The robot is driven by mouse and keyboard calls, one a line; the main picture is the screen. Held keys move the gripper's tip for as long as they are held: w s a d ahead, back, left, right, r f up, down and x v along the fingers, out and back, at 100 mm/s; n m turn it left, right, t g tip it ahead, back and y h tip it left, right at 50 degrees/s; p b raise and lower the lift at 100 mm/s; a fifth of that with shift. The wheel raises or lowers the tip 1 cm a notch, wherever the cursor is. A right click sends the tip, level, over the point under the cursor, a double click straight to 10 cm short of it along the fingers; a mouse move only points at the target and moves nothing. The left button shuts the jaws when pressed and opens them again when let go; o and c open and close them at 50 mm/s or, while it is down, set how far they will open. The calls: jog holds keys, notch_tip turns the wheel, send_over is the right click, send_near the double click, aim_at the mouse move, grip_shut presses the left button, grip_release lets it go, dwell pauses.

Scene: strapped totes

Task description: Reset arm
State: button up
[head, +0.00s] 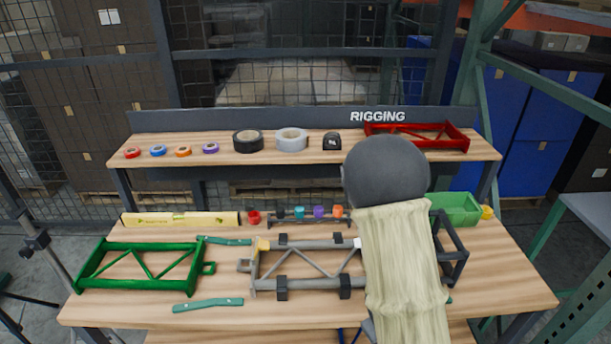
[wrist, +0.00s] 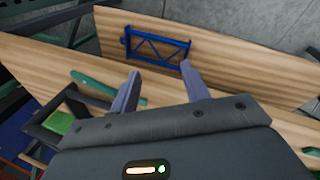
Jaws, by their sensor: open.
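My gripper (wrist: 160,69) shows in the wrist view with its two grey fingers spread apart and nothing between them. It points over the front edge of the bench (wrist: 190,118), toward a lower wooden shelf (wrist: 225,68) where a blue frame (wrist: 157,46) lies. In the head view my arm, a dark round joint and a cream sleeve, covers the right middle of the bench (head: 145,308). My fingers are hidden there. A grey frame (head: 310,263) sits at the bench's centre, its right end behind my arm.
A green frame (head: 140,266) lies at left, with teal bars (head: 208,304) nearby. A dark frame (head: 452,250) and green bin (head: 456,208) stand right of my arm. The upper shelf (head: 225,158) holds tape rolls (head: 291,139) and a red frame (head: 418,135). The bench's front right is fairly clear.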

jog(key=s+a+r+m+y+p, duration=0.1)
jog(key=a+r+m, duration=0.1)
jog(key=r, duration=0.7)
jog(key=s+a+r+m+y+p, duration=0.1)
jog(key=s+a+r+m, duration=0.1)
jog(key=r, duration=0.7)
jog(key=shift+s+a+m+t+y, duration=0.25)
jog(key=shift+m+t+y, duration=0.05)
jog(key=shift+m+t, duration=0.1)
